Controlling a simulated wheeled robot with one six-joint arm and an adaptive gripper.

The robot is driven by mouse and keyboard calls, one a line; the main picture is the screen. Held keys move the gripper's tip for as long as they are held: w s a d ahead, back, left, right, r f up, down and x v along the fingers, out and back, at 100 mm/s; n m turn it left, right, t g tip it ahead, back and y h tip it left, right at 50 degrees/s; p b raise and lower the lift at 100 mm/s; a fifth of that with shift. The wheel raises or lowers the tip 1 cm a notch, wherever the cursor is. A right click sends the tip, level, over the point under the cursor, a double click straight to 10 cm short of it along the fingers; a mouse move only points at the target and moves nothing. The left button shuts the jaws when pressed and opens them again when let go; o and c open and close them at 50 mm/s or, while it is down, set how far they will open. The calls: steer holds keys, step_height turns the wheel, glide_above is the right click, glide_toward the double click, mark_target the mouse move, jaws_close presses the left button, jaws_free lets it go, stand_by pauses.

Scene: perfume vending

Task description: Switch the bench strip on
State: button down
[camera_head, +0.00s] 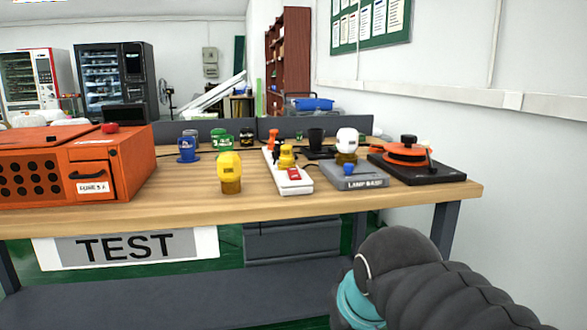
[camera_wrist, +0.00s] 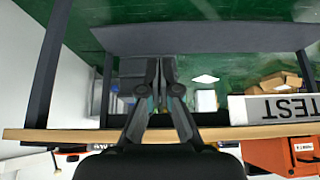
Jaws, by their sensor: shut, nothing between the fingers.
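The bench strip (camera_head: 294,187) is a long white power strip on the wooden bench, running from front to back. A red rocker switch (camera_head: 294,174) sits at its near end; I cannot tell which way it is tipped. A yellow plug (camera_head: 286,156) and an orange plug (camera_head: 273,138) stand on the strip. My gripper (camera_wrist: 160,68) is shut and empty in the wrist view, which is upside down. It is in front of the bench, apart from the strip. In the head view my arm is at the lower right and the fingers are hidden.
A lamp base (camera_head: 353,181) and a black plate with an orange device (camera_head: 405,155) stand right of the strip. A yellow-capped bottle (camera_head: 230,172) stands to its left. An orange box (camera_head: 75,165) fills the bench's left end. The bench's front edge (camera_head: 300,208) is clear.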

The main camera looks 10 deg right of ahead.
steer(key=w+r+t+b, duration=0.5)
steer(key=w+r+b, duration=0.3)
steer(key=w+r, duration=1.7)
steer(key=shift+b, duration=0.35)
steer(key=shift+a+f, duration=0.1)
steer(key=b, duration=0.1)
glide_above(294, 174)
steer(key=s, duration=0.1)
step_height(294, 174, down, 6)
steer(key=shift+r, duration=0.25)
steer(key=shift+w+f+b, duration=0.25)
steer(key=shift+f+b, duration=0.25)
steer(key=shift+f, duration=0.5)
steer(key=shift+w+f+b, duration=0.25)
steer(key=shift+f+b, duration=0.2)
steer(key=shift+f, duration=0.5)
